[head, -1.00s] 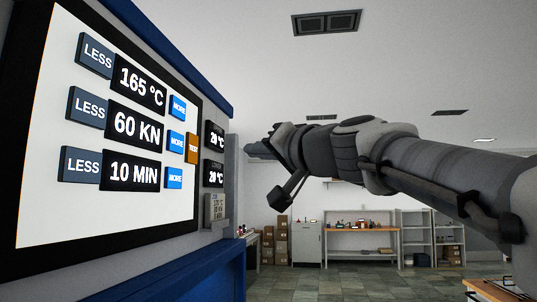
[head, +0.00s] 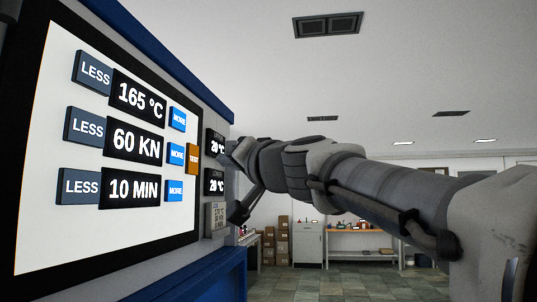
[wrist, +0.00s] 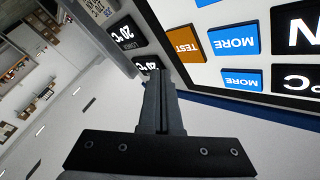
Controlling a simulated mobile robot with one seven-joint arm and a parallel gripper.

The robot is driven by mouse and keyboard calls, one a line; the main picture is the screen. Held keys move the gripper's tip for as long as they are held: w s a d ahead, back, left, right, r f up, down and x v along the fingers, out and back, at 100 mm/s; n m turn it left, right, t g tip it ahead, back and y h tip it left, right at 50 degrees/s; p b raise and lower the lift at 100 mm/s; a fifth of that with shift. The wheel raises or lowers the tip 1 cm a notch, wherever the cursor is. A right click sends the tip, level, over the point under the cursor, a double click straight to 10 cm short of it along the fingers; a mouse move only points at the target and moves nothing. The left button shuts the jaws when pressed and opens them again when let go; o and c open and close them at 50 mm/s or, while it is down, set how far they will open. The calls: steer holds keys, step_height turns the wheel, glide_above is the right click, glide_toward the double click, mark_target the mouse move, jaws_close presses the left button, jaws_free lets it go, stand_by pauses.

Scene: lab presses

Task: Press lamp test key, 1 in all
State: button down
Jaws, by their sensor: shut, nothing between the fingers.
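The orange TEST key (head: 193,158) sits at the right edge of the white control screen (head: 60,215), beside the blue MORE keys. It is upside down in the wrist view (wrist: 184,44), where its face is clear. My gripper (wrist: 158,75) is shut and empty, its tips pointing toward the panel. In the wrist view the tips appear just below and left of the TEST key, over the dark temperature display edge. In the head view my gripper (head: 229,150) is right of the key, near the panel's right edge, its tips partly hidden. Contact cannot be told.
Blue MORE keys (head: 177,118) and dark LESS keys (head: 92,72) flank the 165 °C, 60 KN and 10 MIN readouts. Two small 20 °C displays (head: 215,182) are right of the screen, near my gripper. A grey plate (head: 215,218) is below them. The room behind is open.

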mark_target(197, 160)
steer(key=shift+w+a, duration=0.2)
steer(key=shift+a, duration=1.35)
stand_by(0.9)
steer(key=shift+w+a, duration=0.1)
steer(key=shift+a, duration=0.3)
steer(key=shift+a, duration=0.4)
stand_by(0.7)
steer(key=shift+d, duration=0.8)
